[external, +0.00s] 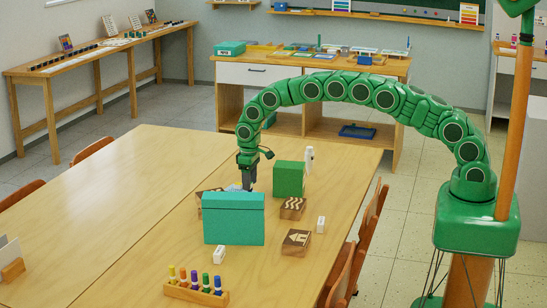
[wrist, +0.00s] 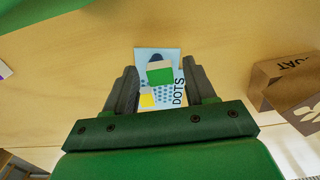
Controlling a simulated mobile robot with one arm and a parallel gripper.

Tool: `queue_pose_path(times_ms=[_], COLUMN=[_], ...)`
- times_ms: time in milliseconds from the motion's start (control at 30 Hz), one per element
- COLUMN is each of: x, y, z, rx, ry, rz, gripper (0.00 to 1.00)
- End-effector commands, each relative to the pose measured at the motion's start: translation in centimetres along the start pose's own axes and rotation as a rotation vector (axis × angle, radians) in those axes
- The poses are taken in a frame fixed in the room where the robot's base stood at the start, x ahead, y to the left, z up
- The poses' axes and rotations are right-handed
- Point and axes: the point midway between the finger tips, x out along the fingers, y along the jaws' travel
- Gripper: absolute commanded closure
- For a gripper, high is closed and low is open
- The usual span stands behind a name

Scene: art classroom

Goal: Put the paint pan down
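In the external view my gripper (external: 247,186) points down at the table behind a teal box (external: 233,220). A bit of the card (external: 233,188) shows there, but the pan is hidden.
A rack of paint bottles (external: 197,292) is at the front. The table's left half (external: 120,190) is clear.

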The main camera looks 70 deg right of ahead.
Motion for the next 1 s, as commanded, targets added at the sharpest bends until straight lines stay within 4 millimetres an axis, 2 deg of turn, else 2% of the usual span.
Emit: queue_pose_path(times_ms=[267,467,1000], x=[-0.3,-2.0,-11.1], y=[0.0,0.0,0.0], z=[0.0,-0.1,-0.1], rx=[0.000,0.000,0.000], ry=[0.001,0.003,0.004], rz=[0.000,0.000,0.000], gripper=[0.45,0.45,0.45])
